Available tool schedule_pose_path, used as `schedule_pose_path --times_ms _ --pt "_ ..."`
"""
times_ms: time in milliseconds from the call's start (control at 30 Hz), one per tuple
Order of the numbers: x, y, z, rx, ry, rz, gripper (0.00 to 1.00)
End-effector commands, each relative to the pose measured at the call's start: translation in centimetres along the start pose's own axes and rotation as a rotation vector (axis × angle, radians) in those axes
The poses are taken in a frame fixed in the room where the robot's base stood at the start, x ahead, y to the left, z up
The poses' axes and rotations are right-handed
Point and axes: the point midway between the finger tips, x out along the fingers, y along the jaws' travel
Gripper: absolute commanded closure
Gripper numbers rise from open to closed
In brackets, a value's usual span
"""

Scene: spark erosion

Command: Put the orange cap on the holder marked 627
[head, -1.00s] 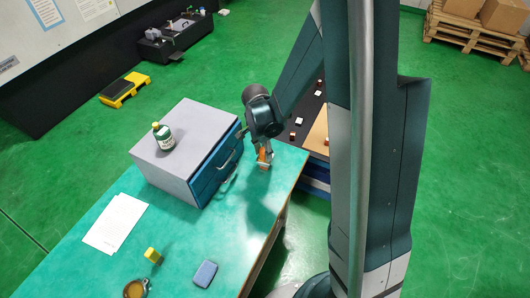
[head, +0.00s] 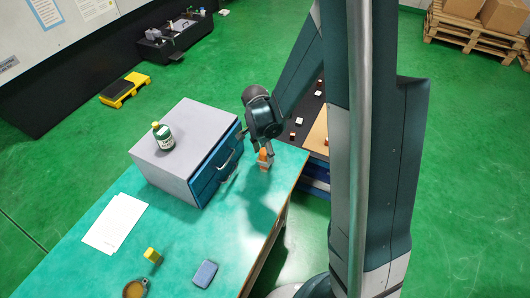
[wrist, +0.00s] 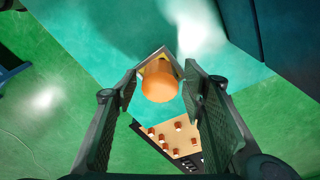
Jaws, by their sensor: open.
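The orange cap (head: 263,156) is upright on a small grey block-like holder (head: 264,166) near the far right edge of the teal table. In the wrist view the cap (wrist: 160,84) shows as an orange cylinder, with part of a pale and yellow piece (wrist: 156,55) behind it. My gripper (wrist: 160,76) is open, with one finger on each side of the cap and visible gaps to it. In the head view my gripper (head: 266,150) is just above and beside the cap. No 627 mark is readable.
A yellow block (head: 152,255), blue-grey block (head: 205,273), cup (head: 135,288) and paper (head: 115,222) lie nearer. Several small copper-coloured pieces (wrist: 175,140) lie beyond the table edge.

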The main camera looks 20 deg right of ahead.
Motion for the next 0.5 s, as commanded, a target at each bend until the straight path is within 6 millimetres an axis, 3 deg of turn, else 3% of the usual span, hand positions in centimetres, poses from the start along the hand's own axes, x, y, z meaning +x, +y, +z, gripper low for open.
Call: schedule_pose_path --times_ms 267,500 --pt "-0.8 0.0 0.0 0.000 0.000 0.000 0.58" --pt "-3.0 0.0 0.0 -0.001 0.000 0.000 0.58"
